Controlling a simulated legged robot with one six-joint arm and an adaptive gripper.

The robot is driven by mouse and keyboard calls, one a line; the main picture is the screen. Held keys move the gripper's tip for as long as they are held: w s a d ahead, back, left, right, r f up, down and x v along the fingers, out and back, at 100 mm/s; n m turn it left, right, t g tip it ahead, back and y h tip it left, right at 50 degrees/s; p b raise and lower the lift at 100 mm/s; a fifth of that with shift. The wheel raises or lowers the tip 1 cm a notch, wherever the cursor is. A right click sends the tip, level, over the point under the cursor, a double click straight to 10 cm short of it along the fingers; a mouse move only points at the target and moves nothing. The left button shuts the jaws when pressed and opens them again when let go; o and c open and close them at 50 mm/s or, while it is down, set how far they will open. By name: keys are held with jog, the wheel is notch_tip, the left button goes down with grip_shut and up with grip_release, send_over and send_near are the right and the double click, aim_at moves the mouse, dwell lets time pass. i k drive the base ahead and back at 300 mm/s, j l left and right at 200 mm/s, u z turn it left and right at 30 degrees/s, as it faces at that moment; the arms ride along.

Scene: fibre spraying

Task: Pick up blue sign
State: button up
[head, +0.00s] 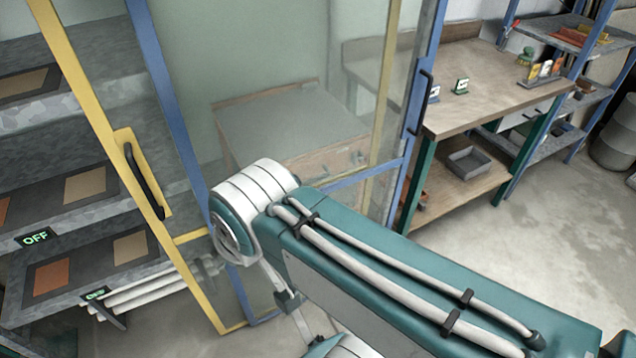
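A small sign with a white face and a dark blue-looking frame (434,93) stands on the wooden workbench (485,75) at the upper right, close to the edge of the glass door. A second small sign, green with a pale face (461,86), stands just right of it. Both are small, so their exact colours and markings are hard to read. My arm crosses the lower middle of the head view, well in front of the workbench. My gripper is not visible.
A blue-framed glass door (408,130) and a yellow-framed door (150,190) stand between my arm and the cabinet shelves at left. Open concrete floor (540,250) lies at right.

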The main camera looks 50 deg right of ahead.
aim_at(433, 98)
jog(key=z, duration=1)
jog(key=k+l+z, duration=0.1)
jog(key=l+z, duration=0.2)
jog(key=l, duration=0.7)
jog(key=l+z, duration=0.3)
jog(key=l, duration=0.7)
